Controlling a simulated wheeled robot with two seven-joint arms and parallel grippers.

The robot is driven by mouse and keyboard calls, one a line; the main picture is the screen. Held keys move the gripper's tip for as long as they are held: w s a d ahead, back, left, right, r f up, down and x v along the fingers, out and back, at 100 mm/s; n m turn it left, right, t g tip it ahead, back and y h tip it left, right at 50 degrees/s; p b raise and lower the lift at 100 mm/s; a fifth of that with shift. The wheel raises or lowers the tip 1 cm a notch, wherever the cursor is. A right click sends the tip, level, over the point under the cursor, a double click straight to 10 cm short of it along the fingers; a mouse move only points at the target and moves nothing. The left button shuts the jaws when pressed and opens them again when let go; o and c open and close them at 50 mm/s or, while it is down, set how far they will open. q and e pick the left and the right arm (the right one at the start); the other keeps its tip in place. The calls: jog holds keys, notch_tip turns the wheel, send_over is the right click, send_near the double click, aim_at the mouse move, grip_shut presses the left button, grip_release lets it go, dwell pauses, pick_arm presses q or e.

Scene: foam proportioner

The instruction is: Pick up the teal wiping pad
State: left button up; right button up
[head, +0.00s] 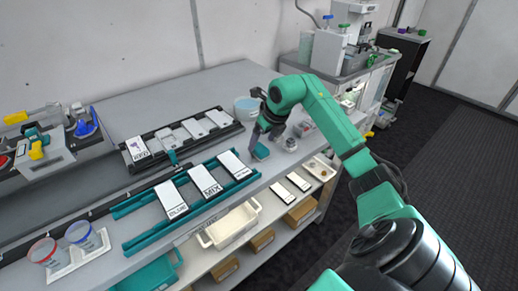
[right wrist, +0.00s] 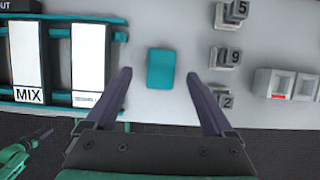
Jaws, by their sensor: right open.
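The teal wiping pad (head: 261,152) is a small rounded rectangle lying flat on the grey counter, right of the teal card rack. In the right wrist view the pad (right wrist: 161,69) lies in front of my right gripper (right wrist: 160,75), a little beyond its fingertips and near the middle of the gap. The right gripper (head: 264,136) is open and empty, its two purple-grey fingers spread wide on either side. A teal and dark part at the lower left of the right wrist view looks like my left gripper (right wrist: 32,145); its jaws are unclear.
The teal rack (head: 128,207) with white cards, one marked MIX (head: 205,181), stands left of the pad. Small numbered blocks (right wrist: 228,56) stand to its right. A pale blue tub (head: 247,108) stands behind. Bare counter surrounds the pad; the front edge is close.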

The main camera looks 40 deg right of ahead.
aim_at(260, 148)
jog(key=x, duration=0.2)
jog(key=shift+d+f+p, duration=0.1)
jog(key=shift+f+p, duration=0.2)
jog(key=shift+p, duration=0.1)
jog(key=shift+f, duration=0.3)
jog(key=shift+w, duration=0.15)
jog(key=shift+c, duration=0.3)
grip_shut()
pick_arm(q)
jog(key=shift+w+r, duration=0.5)
jog(key=shift+r, duration=0.25)
pick_arm(e)
jog(key=shift+r, duration=0.4)
notch_tip(260, 148, up, 7)
jog(key=shift+w+d+f+b, duration=0.1)
jog(key=shift+d+f+b, duration=0.05)
jog(key=shift+b, duration=0.5)
pick_arm(q)
jog(key=shift+d+f+p, duration=0.1)
jog(key=shift+p, duration=0.45)
pick_arm(e)
notch_tip(260, 148, up, 12)
jog(key=shift+r, duration=0.25)
